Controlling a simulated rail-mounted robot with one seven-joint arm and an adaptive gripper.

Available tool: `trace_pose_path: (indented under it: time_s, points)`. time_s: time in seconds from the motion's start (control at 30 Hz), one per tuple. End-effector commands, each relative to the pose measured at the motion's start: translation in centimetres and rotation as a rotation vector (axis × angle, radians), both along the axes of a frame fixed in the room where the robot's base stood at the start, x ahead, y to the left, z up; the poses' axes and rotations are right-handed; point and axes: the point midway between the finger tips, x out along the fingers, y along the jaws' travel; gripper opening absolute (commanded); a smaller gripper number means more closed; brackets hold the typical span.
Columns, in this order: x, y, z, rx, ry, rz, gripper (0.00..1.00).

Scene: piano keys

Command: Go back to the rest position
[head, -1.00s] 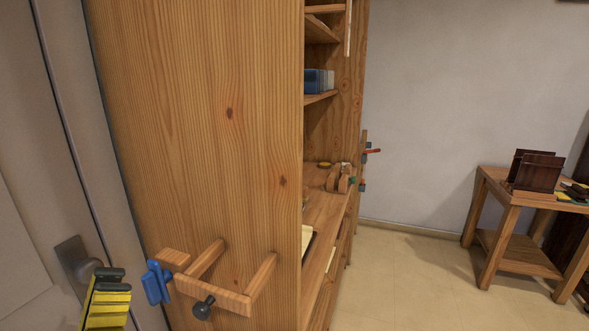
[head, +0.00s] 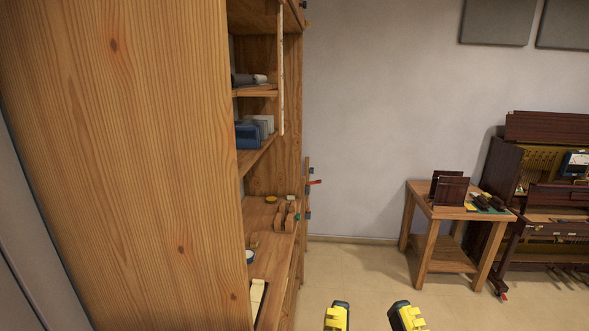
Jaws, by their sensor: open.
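My gripper (head: 371,316) shows at the bottom edge of the head view, right of centre. Its two yellow fingers with black tips are spread apart, with bare floor showing between them. It is open and holds nothing that I can see. The rest of the arm is below the picture and hidden. The gripper is apart from the cabinet and the small table.
A tall wooden cabinet (head: 120,150) fills the left side, with loaded shelves. A small wooden table (head: 425,208) stands at the right, in front of a dark opened piano (head: 555,175). The floor (head: 350,268) between cabinet and table is clear.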

Motion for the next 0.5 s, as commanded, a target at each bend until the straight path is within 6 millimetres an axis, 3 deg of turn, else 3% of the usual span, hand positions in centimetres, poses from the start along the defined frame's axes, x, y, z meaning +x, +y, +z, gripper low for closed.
trace_pose_path:
  time_s: [0.03, 0.3, 0.4, 0.5]
  points:
    - [0.0, 0.0, 4.7, 0.001, 0.000, 0.001, 0.40]
    - [0.0, 0.0, 16.4, 0.005, 0.000, 0.004, 0.40]
    - [0.1, 0.0, 19.7, 0.007, 0.001, 0.005, 0.40]
    - [0.1, 0.0, 21.4, 0.008, 0.001, 0.005, 0.40]
